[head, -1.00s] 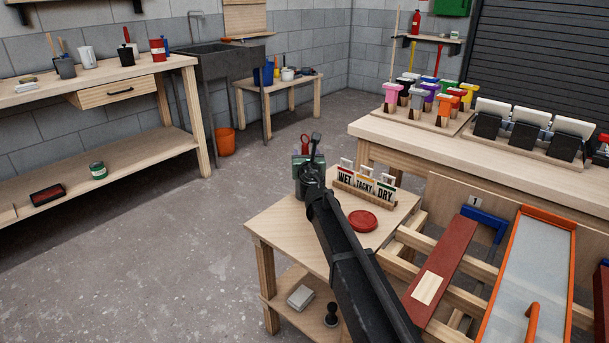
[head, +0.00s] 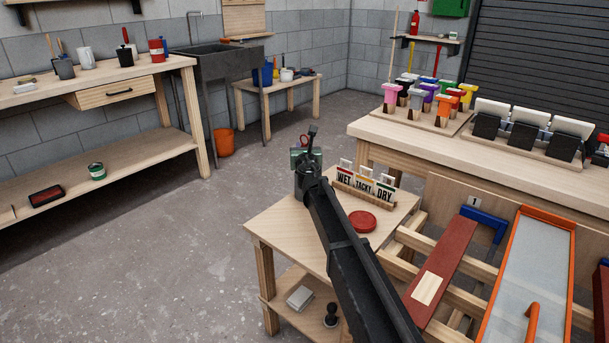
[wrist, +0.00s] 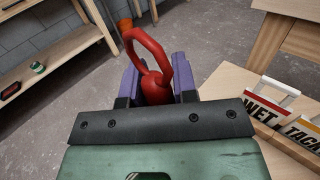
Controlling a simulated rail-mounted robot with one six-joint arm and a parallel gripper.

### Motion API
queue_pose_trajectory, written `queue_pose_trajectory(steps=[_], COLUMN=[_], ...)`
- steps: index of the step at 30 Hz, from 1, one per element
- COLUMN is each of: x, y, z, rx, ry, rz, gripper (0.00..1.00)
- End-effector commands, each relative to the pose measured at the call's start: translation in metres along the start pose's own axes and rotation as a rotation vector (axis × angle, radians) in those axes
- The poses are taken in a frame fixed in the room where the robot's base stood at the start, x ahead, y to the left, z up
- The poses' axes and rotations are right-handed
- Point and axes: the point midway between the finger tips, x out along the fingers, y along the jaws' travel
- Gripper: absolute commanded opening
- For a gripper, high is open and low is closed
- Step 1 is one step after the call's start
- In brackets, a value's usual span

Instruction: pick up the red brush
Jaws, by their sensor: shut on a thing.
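My gripper (head: 307,158) is over the back left corner of the small wooden table, with its green body largely hidden by my wrist in the head view. In the wrist view its two purple fingers (wrist: 157,82) are shut on a red piece with a rounded body and an open angular loop on top, the red brush (wrist: 154,88). Only a sliver of the red brush shows in the head view (head: 304,138). Its lower end and any bristles are hidden by the gripper.
The WET, TACKY, DRY sign holder (head: 364,187) stands just right of my gripper. A red round lid (head: 362,221) lies on the small table (head: 290,235). A workbench (head: 480,155) with coloured handled items is at the right. Open floor lies to the left.

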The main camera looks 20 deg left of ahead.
Motion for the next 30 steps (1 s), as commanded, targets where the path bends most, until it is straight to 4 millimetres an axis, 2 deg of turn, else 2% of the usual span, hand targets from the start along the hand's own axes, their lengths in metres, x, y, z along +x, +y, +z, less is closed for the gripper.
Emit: queue_pose_trajectory(steps=[8,14,17,23,30], x=[0.0,0.0,0.0,0.0,0.0], y=[0.0,0.0,0.0,0.0,0.0], z=[0.001,0.015,0.029,0.072,0.139], rx=[0.0,0.0,0.0,0.0,0.0], ry=[0.0,0.0,0.0,0.0,0.0], rz=[0.0,0.0,0.0,0.0,-0.001], gripper=[0.02,0.02,0.02,0.02,0.02])
